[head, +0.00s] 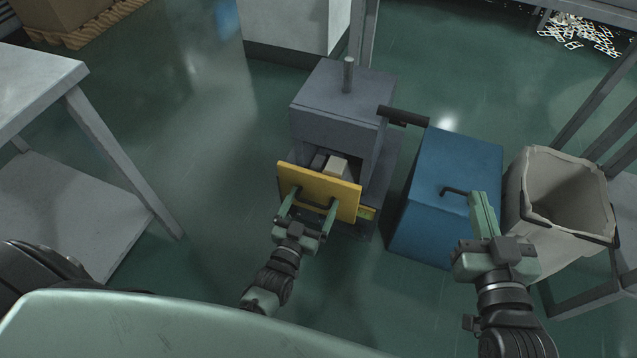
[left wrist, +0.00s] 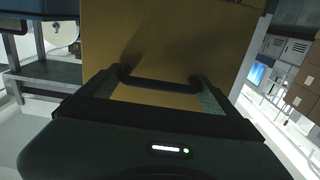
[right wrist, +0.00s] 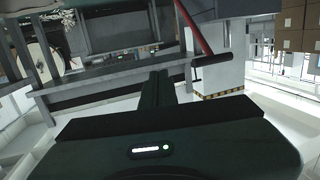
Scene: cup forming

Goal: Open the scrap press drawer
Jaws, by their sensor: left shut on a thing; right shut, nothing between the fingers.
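The scrap press (head: 340,95) is a grey box with a rod on top, in the middle of the head view. Its drawer has a yellow front panel (head: 335,187) with a black bar handle (head: 318,204). The handle (left wrist: 160,85) and yellow panel (left wrist: 160,35) also fill the left wrist view. My right gripper (head: 484,198) is shut and empty, beside the blue box.
A blue box (head: 448,165) with a black handle stands right of the press. A bin with a beige liner (head: 540,220) is further right. A grey table (head: 35,85) stands at the left. The floor between that table and the press is clear.

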